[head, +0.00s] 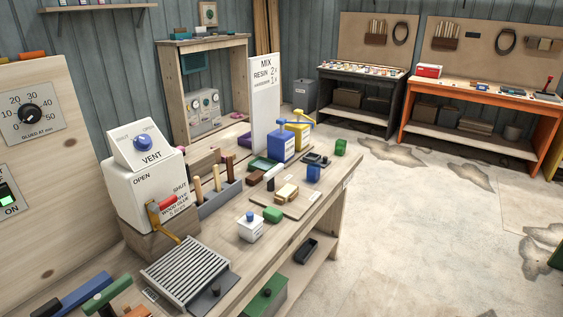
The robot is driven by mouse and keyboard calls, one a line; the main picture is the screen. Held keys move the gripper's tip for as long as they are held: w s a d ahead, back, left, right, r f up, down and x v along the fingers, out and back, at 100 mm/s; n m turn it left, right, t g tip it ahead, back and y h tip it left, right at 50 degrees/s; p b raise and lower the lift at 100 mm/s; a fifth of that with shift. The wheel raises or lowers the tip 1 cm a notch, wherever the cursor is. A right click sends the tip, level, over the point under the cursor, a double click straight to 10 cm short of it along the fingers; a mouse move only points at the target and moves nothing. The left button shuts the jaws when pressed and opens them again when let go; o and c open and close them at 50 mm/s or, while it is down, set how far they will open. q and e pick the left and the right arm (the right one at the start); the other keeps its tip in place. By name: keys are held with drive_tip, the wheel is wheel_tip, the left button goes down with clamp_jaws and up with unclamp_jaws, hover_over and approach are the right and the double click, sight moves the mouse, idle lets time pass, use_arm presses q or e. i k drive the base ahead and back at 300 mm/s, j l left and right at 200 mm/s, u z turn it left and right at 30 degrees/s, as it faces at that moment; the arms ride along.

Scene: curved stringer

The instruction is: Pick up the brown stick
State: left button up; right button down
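A grey tray (221,200) stands on the wooden workbench, just right of the white VENT box. Several upright sticks rise from it. The one farthest back is darker reddish brown (230,166). The nearer two, a tan stick (216,178) and another tan stick (198,188), are lighter. Their lower ends are hidden in the tray. I cannot tell for certain which is the brown stick. Neither of my grippers is in view.
The white VENT box (148,195) with a red-handled lever stands close left of the tray. A ribbed grey rack (185,270), a small white pot (250,228) and a blue container (281,144) are also on the workbench (215,240). The floor to the right is open.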

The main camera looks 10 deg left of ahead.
sight(229, 161)
drive_tip(key=i+u, duration=0.1)
drive_tip(key=u, duration=0.6)
drive_tip(key=i+l+u, duration=0.35)
drive_tip(key=l, duration=0.25)
drive_tip(key=i+l+u, duration=0.2)
drive_tip(key=l+u, duration=0.15)
drive_tip(key=l, duration=0.25)
drive_tip(key=i+l+u, duration=0.2)
drive_tip(key=l, duration=0.2)
drive_tip(key=k+j, duration=0.05)
drive_tip(key=k, duration=0.05)
